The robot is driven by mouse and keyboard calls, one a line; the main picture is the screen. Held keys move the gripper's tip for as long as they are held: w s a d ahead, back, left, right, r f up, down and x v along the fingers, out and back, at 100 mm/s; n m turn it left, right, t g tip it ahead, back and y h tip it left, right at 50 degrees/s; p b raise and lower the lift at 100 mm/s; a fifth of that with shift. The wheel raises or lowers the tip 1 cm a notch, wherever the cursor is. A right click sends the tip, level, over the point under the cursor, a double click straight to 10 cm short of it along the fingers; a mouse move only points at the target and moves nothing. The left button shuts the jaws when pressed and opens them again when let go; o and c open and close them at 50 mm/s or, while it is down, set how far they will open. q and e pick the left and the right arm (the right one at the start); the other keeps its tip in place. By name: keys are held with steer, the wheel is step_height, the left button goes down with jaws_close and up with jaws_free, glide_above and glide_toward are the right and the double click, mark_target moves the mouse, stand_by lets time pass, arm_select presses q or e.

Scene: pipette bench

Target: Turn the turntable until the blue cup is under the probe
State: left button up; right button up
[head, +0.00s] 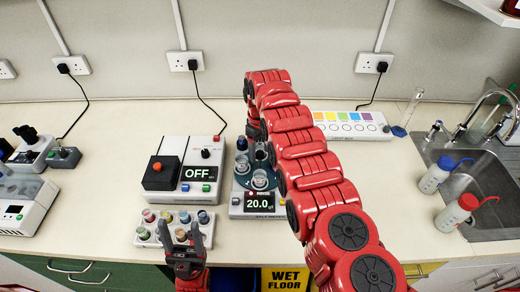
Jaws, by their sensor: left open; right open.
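The turntable (248,183) is a dark blue-grey disc on a white unit whose display reads 20.0. My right arm crosses over its right side and hides part of it. Pale cups stand on the disc, one at the front (260,179) and one at the left (242,163). A darker, bluish cup (242,143) shows at the back left; I cannot tell for sure that it is the blue cup. I cannot make out the probe. My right gripper (254,130) is at the turntable's back edge, open, mostly hidden by its arm. My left gripper (181,236) is open and empty, at the front of the cup tray.
A white tray (147,236) holds several coloured cups. A white box (197,173) with an OFF display stands left of the turntable. A panel with coloured squares (349,130) is at the back right. Two bottles (435,175) (456,212) stand by the sink.

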jaws_close()
steer(key=shift+s, duration=0.1)
stand_by(1.2)
